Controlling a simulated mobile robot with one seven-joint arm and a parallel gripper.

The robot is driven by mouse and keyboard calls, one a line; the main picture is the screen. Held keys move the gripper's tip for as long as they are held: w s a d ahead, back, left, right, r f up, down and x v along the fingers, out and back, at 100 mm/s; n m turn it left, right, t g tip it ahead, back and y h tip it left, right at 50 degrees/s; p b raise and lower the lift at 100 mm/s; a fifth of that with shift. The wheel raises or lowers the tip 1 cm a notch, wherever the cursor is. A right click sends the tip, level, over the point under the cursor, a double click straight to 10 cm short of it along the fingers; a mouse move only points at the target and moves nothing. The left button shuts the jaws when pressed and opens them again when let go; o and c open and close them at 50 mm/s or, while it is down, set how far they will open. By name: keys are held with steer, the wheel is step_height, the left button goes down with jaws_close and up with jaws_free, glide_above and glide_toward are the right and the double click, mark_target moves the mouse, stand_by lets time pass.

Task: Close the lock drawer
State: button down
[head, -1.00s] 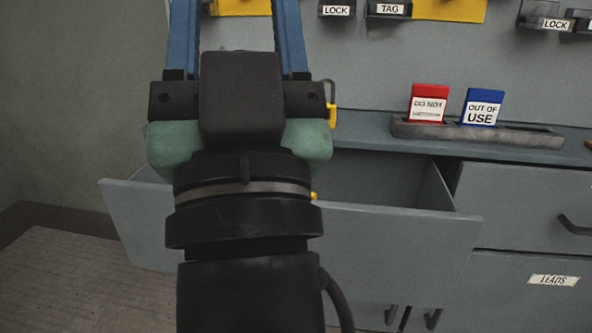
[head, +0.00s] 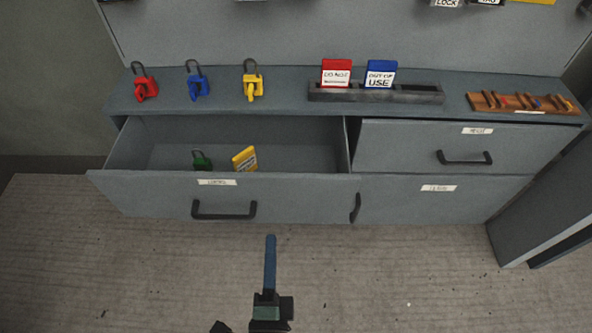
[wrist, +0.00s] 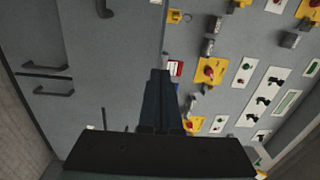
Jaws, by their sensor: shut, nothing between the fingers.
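The lock drawer (head: 290,192) stands pulled open at the left of the grey cabinet in the head view. Its front has a black bar handle (head: 224,214) and a white label (head: 217,182). A green padlock (head: 201,160) and a yellow tag (head: 245,158) lie inside it. My gripper (head: 270,240) is below the drawer front in the head picture, apart from the handle, its blue fingers together and empty. In the wrist view my shut fingers (wrist: 159,76) point up the picture; I cannot tell the open drawer there.
Red (head: 145,88), blue (head: 197,87) and yellow (head: 252,86) padlocks are on the cabinet top. A tag holder (head: 420,96) and a wooden rack (head: 510,111) stand to their right. A shut drawer (head: 400,150) is beside the open one. The floor in front looks clear.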

steer(key=s, duration=0.1)
glide_toward(279, 181)
steer(key=shift+m, duration=0.3)
steer(key=w+b, duration=0.1)
steer(key=w, duration=0.5)
steer(key=shift+w+r, duration=0.15)
steer(key=shift+w, duration=0.25)
